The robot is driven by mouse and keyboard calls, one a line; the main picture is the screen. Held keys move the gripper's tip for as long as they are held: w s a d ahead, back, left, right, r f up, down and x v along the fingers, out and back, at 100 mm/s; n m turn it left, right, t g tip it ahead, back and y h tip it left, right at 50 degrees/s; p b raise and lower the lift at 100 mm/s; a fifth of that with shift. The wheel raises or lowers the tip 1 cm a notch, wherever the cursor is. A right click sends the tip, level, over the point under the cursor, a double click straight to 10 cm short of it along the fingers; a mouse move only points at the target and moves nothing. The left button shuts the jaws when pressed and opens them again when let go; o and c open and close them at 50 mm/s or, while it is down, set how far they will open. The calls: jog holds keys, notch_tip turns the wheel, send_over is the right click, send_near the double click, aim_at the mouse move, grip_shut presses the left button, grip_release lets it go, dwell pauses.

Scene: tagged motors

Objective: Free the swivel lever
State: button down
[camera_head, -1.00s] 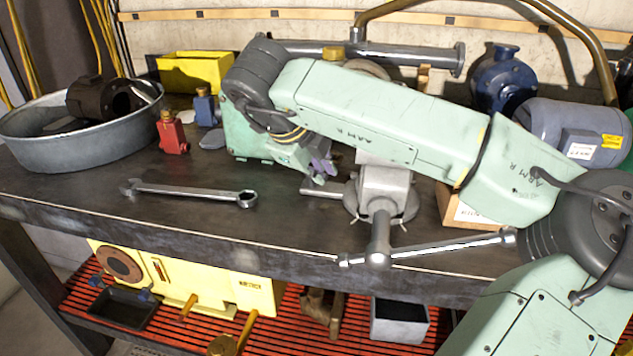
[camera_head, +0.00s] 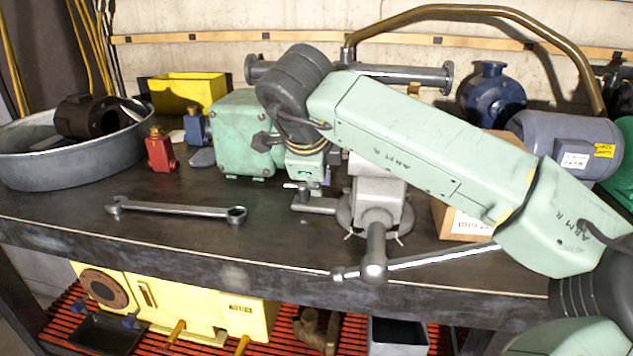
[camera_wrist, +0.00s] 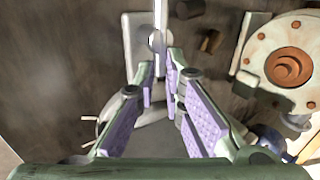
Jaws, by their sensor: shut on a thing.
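The grey bench vise (camera_head: 378,190) stands on its round swivel base near the bench's front edge. A short grey bar (camera_head: 318,206) sticks out left from the base, with a small bright lever end (camera_head: 296,186) above it. My gripper (camera_head: 306,182) points down at this lever, just left of the vise. In the wrist view the purple-padded fingers (camera_wrist: 160,92) are close together on the swivel lever. A bright rod (camera_wrist: 160,18) and a round knob (camera_wrist: 157,41) show just beyond the fingertips. The gripped part is mostly hidden by the fingers.
The vise's long handle (camera_head: 430,258) runs along the front edge. A wrench (camera_head: 175,209) lies on clear bench to the left. A green housing (camera_head: 243,140) stands close behind my gripper. A cardboard box (camera_head: 455,215) is right of the vise. A metal basin (camera_head: 70,165) stands far left.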

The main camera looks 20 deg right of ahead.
jog(key=shift+s+a+f, duration=0.1)
jog(key=shift+a+f, duration=0.05)
jog(key=shift+f, duration=0.1)
jog(key=c, duration=1.6)
grip_release()
jog(key=shift+o, duration=0.3)
jog(key=shift+r, duration=0.15)
jog(key=shift+r, duration=0.15)
jog(key=shift+v, duration=1.2)
jog(key=s+a, duration=0.2)
jog(key=s, duration=0.1)
jog(key=s+a, duration=0.2)
jog(key=s, duration=0.1)
jog(key=s+a, duration=0.2)
jog(key=s, duration=0.1)
jog(key=shift+s+a+r, duration=0.1)
jog(key=shift+s+a, duration=0.05)
jog(key=shift+s, duration=0.15)
jog(key=shift+s+a, duration=0.2)
jog(key=shift+s, duration=0.1)
